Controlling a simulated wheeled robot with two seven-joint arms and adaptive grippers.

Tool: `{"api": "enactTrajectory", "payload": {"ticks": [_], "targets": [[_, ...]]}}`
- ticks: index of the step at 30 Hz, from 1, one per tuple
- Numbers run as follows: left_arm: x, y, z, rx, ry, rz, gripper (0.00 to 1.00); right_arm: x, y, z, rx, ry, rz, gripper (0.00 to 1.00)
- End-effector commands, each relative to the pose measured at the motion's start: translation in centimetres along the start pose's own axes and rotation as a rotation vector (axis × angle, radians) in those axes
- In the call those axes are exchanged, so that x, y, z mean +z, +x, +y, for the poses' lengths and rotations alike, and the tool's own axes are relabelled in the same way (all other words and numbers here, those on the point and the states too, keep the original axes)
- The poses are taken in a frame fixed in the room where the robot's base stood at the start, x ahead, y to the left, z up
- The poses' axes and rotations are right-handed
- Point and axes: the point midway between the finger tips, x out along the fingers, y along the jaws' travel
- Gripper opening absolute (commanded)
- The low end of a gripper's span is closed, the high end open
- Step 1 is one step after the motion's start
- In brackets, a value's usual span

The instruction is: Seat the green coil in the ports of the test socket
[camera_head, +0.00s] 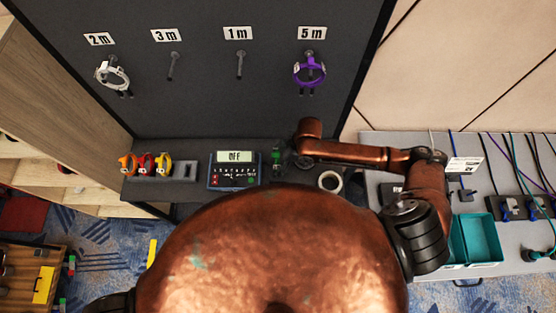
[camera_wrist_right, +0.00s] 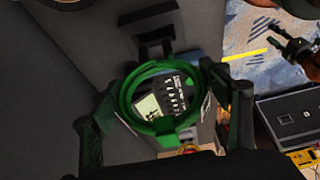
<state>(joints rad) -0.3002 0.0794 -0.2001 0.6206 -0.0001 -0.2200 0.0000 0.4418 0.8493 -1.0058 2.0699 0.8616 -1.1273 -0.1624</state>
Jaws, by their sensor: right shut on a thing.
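The green coil (camera_wrist_right: 128,92) is a ring held between the two fingers of my right gripper (camera_wrist_right: 168,110) in the right wrist view. In the head view the green coil (camera_head: 276,156) is a small green patch beside my right gripper (camera_head: 290,157), just right of the tester (camera_head: 235,170), whose display reads OFF. In the wrist view the tester (camera_wrist_right: 150,108) shows through and behind the ring. I cannot tell which part is the test socket, and no contact between coil and ports can be seen. My left gripper (camera_wrist_right: 287,45) is empty, its fingers apart.
Orange, red and yellow coils (camera_head: 146,165) stand in a rack left of the tester. A white coil (camera_head: 113,76) and a purple coil (camera_head: 310,72) hang on the panel. A tape roll (camera_head: 330,181) lies on the shelf. A teal tray (camera_head: 475,240) is at right.

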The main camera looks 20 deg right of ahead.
Motion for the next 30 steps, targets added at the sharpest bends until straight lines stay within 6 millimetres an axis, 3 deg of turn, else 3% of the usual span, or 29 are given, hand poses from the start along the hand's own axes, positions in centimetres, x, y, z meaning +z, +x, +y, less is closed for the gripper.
{"api": "enactTrajectory", "payload": {"ticks": [30], "targets": [[0.0,0.0,0.0,0.000,0.000,0.000,0.40,0.4,1.1,0.0,0.000,0.000,0.000,0.42]]}}
